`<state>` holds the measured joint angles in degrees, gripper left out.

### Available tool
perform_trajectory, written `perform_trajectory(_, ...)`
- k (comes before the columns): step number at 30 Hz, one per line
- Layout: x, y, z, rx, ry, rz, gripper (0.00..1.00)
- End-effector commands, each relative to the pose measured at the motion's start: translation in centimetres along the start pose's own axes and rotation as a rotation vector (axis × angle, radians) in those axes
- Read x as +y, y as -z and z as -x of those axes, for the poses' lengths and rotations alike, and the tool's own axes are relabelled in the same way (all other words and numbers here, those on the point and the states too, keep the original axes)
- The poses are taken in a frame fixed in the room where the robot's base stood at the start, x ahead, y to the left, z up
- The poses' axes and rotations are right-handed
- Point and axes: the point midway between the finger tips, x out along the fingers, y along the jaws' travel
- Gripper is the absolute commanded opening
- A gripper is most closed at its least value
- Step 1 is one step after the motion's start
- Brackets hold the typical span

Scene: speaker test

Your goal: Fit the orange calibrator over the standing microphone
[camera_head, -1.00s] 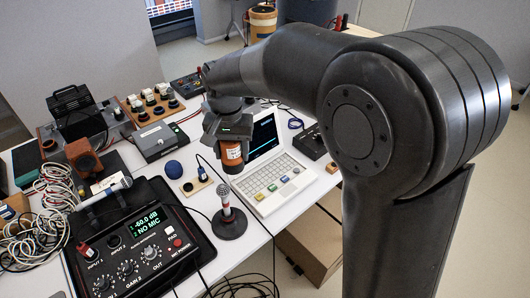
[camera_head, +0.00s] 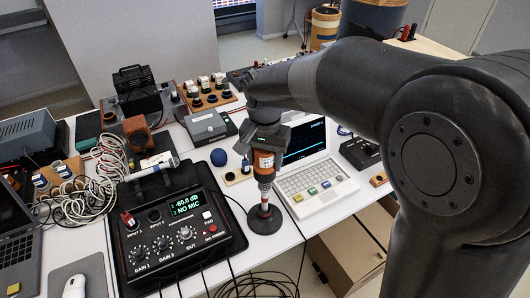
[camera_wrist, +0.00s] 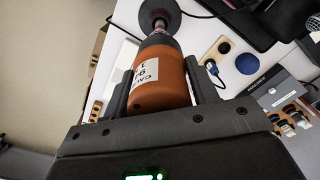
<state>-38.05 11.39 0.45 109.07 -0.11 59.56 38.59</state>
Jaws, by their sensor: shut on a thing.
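The orange calibrator (camera_head: 263,161) has a white label and a dark lower end. My gripper (camera_head: 265,146) is shut on it. The standing microphone (camera_head: 264,198) is upright on its round black base (camera_head: 264,220), directly below the calibrator. Its shaft and red band show, but its head does not; the calibrator's lower end appears to be over it. How deep it sits is hidden. In the wrist view the calibrator (camera_wrist: 162,80) lies between both fingers (camera_wrist: 158,92), in line with the shaft and base (camera_wrist: 154,10).
The black audio unit (camera_head: 160,259) reads "-60.0 dB NO MIC" and stands left of the microphone. A white laptop (camera_head: 318,178) is close on the right. A blue ball (camera_head: 218,157) lies behind. Cables (camera_head: 255,285) hang at the table's front edge.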

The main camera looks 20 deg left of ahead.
Motion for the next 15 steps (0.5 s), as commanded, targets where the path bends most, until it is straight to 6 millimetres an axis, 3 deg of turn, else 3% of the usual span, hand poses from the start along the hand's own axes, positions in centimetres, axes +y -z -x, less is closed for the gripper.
perform_trajectory(15,0.0,0.0,-3.6,0.000,0.000,0.000,0.22)
